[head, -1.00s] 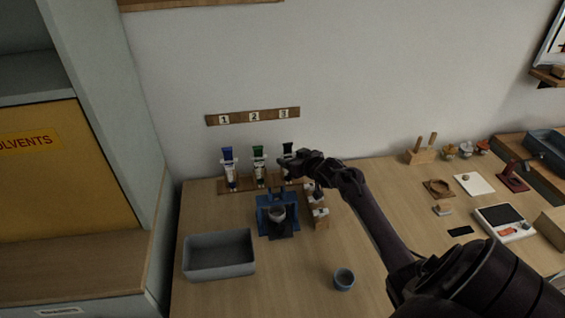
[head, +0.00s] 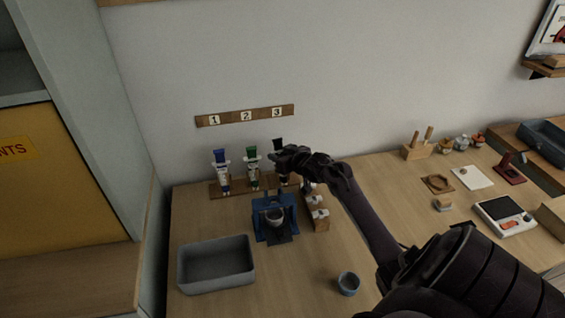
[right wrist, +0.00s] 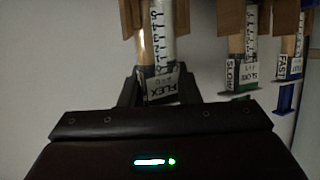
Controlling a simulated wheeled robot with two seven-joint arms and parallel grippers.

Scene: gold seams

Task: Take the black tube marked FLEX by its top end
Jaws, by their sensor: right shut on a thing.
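The black tube marked FLEX (right wrist: 160,45) stands at the right end of a row of three tubes, under the number 3; its dark top (head: 279,142) shows in the head view. My right gripper (head: 281,157) reaches it from the right and hides much of it. In the right wrist view, the fingers of my right gripper (right wrist: 159,88) are on either side of the FLEX-marked end, shut on it. The tube marked SLOW (right wrist: 240,72) and the tube marked FAST (right wrist: 288,66) are beside it, apart from the fingers. My left gripper is out of view.
A wooden rack (head: 238,188) carries the tubes below a numbered strip (head: 245,116). In front are a blue stand (head: 262,228) with a cup, a grey bin (head: 216,265) and a small blue cup (head: 348,283). Small labelled blocks (head: 319,214) stand right of the stand.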

